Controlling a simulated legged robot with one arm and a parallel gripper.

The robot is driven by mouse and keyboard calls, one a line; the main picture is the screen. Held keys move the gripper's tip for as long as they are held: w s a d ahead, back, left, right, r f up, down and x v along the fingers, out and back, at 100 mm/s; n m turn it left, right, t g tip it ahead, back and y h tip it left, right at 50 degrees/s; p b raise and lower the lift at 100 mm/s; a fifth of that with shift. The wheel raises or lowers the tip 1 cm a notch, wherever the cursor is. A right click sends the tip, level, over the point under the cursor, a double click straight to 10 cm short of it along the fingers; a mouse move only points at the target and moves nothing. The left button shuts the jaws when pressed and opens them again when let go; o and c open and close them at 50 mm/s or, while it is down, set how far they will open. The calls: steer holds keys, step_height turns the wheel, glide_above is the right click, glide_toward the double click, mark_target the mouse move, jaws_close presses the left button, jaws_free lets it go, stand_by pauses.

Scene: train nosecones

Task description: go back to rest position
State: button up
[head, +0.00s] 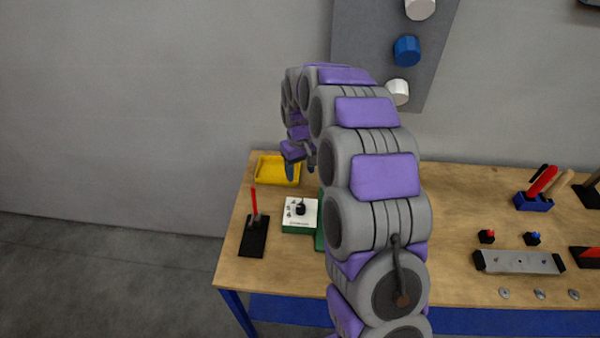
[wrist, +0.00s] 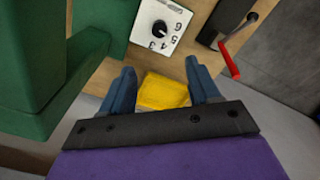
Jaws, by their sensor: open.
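My gripper (wrist: 162,95) is open and empty in the wrist view, with its two blue fingers apart. In the head view my arm reaches up and over the table's left part, and my gripper (head: 298,170) hangs near a yellow tray (head: 278,170). The yellow tray (wrist: 165,91) shows between the fingers in the wrist view, farther off than they are. My own arm hides the middle of the table in the head view.
A wooden table (head: 455,190) carries a dial box (head: 300,213), a red-handled lever (head: 254,222), a blue tool holder (head: 534,202) and a grey bar (head: 518,262). A green block (wrist: 40,60) stands close left of the fingers. A grey panel with knobs (head: 407,50) is on the wall.

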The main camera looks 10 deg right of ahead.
stand_by(0.4)
steer(key=s+a+r+m+b, duration=0.1)
steer(key=s+r+b, duration=0.15)
steer(key=s, duration=0.75)
steer(key=s+r+b, duration=0.1)
steer(key=s+r, duration=0.3)
steer(key=s, duration=0.5)
steer(key=s+f+m+g+b, duration=0.1)
steer(key=s+f+m+b, duration=0.1)
steer(key=s, duration=2.1)
steer(key=shift+s+d+g+b, duration=0.15)
steer(key=shift+d+g+b, duration=0.3)
steer(key=shift+b, duration=0.15)
